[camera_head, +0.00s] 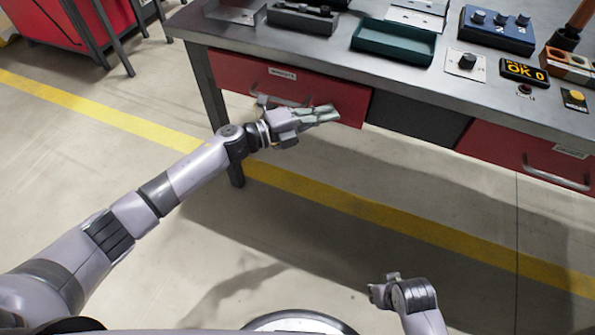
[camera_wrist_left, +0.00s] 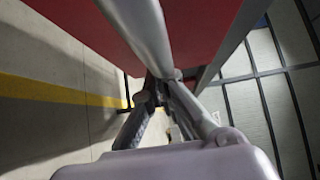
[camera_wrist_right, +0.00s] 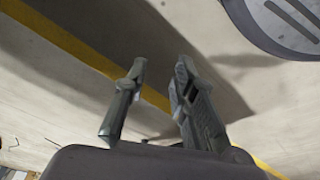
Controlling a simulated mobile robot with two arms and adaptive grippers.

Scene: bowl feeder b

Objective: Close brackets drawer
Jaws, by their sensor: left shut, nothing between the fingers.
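A red drawer front (camera_head: 345,92) with a silver bar handle (camera_head: 283,100) is under the left part of the workbench. Its small white label (camera_head: 282,73) is too small to read surely. The front looks about level with the bench edge; I cannot tell whether it stands slightly out. My left gripper (camera_head: 328,114) is shut and empty, in front of this drawer beside the handle. In the left wrist view the handle (camera_wrist_left: 145,35) runs close above the fingers (camera_wrist_left: 158,92); contact is unclear. My right gripper (camera_wrist_right: 158,90) is open and empty, low over the floor, away from the bench.
Another red drawer (camera_head: 520,155) with a handle is at the right, with a dark panel (camera_head: 415,122) between. The bench top (camera_head: 330,38) carries a green tray (camera_head: 394,42), a blue box (camera_head: 497,30) and a display (camera_head: 524,71). The floor before the bench is clear.

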